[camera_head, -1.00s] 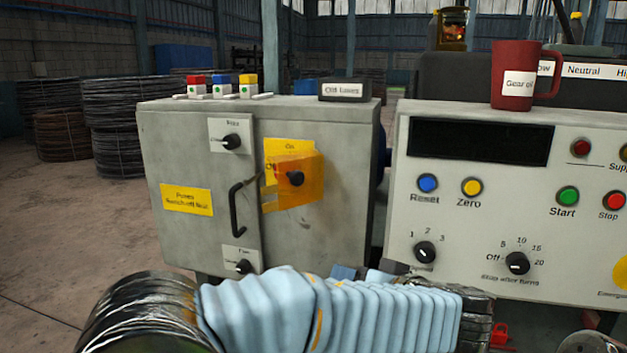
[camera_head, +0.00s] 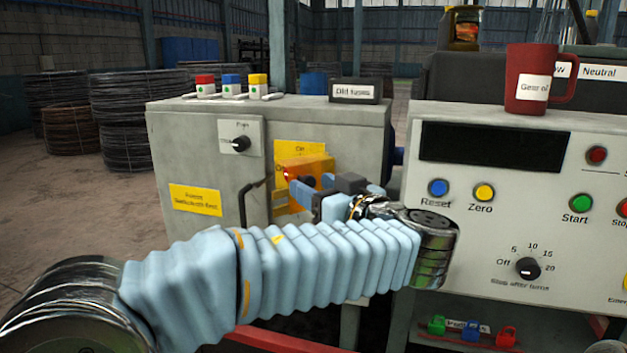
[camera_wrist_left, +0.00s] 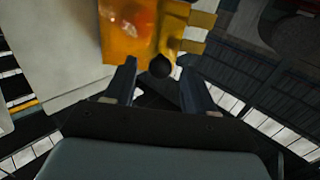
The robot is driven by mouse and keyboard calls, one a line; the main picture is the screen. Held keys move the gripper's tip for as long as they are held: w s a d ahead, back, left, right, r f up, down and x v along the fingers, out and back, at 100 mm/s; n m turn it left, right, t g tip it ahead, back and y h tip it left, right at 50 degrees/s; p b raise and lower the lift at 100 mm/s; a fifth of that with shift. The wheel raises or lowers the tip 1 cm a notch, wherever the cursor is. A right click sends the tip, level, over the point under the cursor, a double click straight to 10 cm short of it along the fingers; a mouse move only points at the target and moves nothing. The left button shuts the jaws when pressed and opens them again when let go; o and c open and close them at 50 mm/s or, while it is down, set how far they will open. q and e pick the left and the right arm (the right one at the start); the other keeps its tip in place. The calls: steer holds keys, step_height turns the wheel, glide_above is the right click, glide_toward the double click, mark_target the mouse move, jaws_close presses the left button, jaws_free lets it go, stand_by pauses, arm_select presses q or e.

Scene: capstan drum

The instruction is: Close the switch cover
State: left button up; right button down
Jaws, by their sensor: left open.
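The switch cover (camera_head: 303,163) is a see-through orange flap on the front of the grey cabinet (camera_head: 180,140), in front of a yellow plate. It stands out from the panel, and its exact angle is hard to tell. The black switch knob (camera_wrist_left: 160,67) shows beside the cover (camera_wrist_left: 135,30) in the left wrist view. My left gripper (camera_head: 312,192) is open at the cover, its fingers partly hiding the cover's lower part. In the left wrist view the fingertips (camera_wrist_left: 158,77) are spread on either side of the knob; contact is unclear. My right gripper is out of view.
A black door handle (camera_head: 245,202) is left of the cover. A control console (camera_head: 470,225) with buttons stands close on the right, with a red mug (camera_head: 527,80) on top. Red, blue and yellow switches and a label block (camera_head: 354,90) sit on the cabinet.

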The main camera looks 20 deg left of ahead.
arm_select(q)
steer(key=shift+w+a, duration=0.45)
steer(key=shift+a, duration=0.1)
jaws_close()
